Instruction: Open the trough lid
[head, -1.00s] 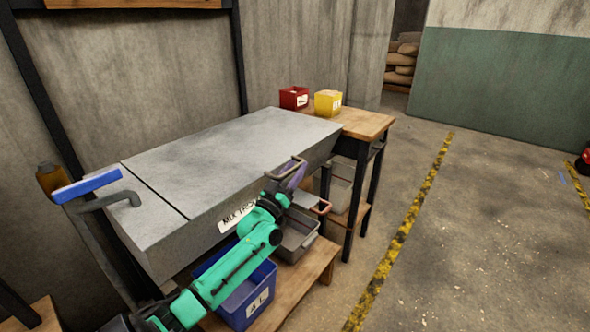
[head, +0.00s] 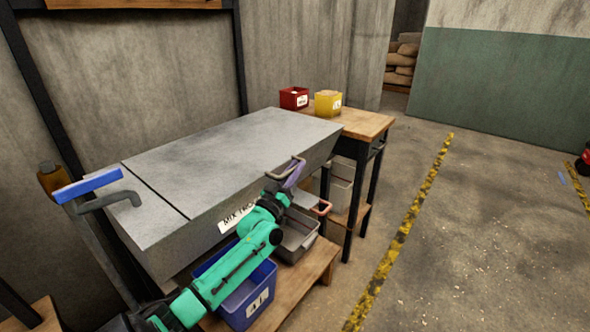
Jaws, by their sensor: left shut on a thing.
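The mix trough is a long grey box with a partly covered "MIX TRO..." label (head: 238,219) on its front. Its flat grey lid (head: 235,150) lies level on top, with a thin seam towards the left end. A grey bar handle (head: 285,167) sticks out from the lid's front edge near the right end. My left gripper (head: 292,176), on the green arm from the lower left, is at this handle and shut on it. The arm partly hides the trough's front face. My right gripper is not in view.
Red (head: 293,98) and yellow (head: 328,103) bins stand on a wooden table (head: 362,122) to the right. A blue bin (head: 248,300) and a grey bin (head: 297,240) sit on the low shelf under the trough.

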